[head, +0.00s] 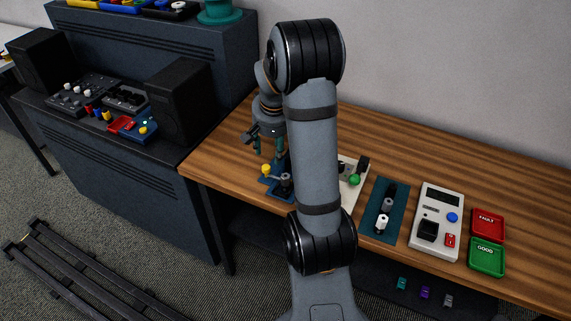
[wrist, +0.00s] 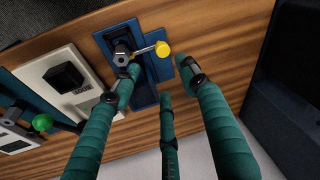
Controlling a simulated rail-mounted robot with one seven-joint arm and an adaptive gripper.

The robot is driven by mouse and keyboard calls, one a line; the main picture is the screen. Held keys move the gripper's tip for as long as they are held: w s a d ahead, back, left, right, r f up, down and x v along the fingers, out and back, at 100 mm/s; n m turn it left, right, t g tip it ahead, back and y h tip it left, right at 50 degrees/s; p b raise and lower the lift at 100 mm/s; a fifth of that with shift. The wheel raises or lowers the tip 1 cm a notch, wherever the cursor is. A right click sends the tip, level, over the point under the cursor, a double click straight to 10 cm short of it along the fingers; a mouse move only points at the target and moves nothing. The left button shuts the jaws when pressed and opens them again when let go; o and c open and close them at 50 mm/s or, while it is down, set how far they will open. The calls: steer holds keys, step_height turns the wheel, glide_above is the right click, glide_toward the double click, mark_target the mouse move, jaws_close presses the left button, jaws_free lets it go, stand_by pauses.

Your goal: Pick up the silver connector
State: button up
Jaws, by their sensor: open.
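A small silver-grey piece (head: 448,299) sits below the table's front edge at the lower right of the head view, beside a purple piece (head: 425,292) and a teal piece (head: 402,283). A grey metallic part (wrist: 121,58) shows on a blue fixture (wrist: 145,93) in the wrist view. I cannot tell which of these is the silver connector. My gripper (head: 268,150) points down over the blue fixture at the table's left end. Its green fingers (wrist: 160,78) are spread and empty in the wrist view, one overlapping the fixture near the grey part.
A yellow knob (wrist: 162,49) sticks out from the fixture. A pale board with a green knob (head: 355,180), a teal mat (head: 374,228), a tester box (head: 437,205), and red (head: 488,222) and green (head: 487,257) trays stand to the right. The table's back is clear.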

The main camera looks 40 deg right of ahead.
steer(key=s+d+m+g, duration=0.1)
steer(key=d+m, duration=0.2)
steer(key=d, duration=0.2)
steer(key=s+a+m, duration=0.1)
steer(key=s+a+g, duration=0.1)
steer(key=s, duration=0.1)
steer(key=s+a+r+m+y, duration=0.1)
steer(key=shift+s+a+m+g+b, duration=0.1)
steer(key=shift+s+m+g+b, duration=0.1)
steer(key=shift+m+g+b, duration=0.15)
step_height(320, 180, down, 4)
steer(key=shift+r, duration=0.15)
steer(key=shift+w+a+f+p, duration=0.1)
steer(key=shift+w+f+p, duration=0.15)
steer(key=shift+f, duration=1.35)
steer(key=shift+w+a+f+p, duration=0.1)
steer(key=shift+f+p, duration=0.1)
steer(key=shift+f, duration=1.35)
steer(key=shift+c, duration=0.7)
jaws_close()
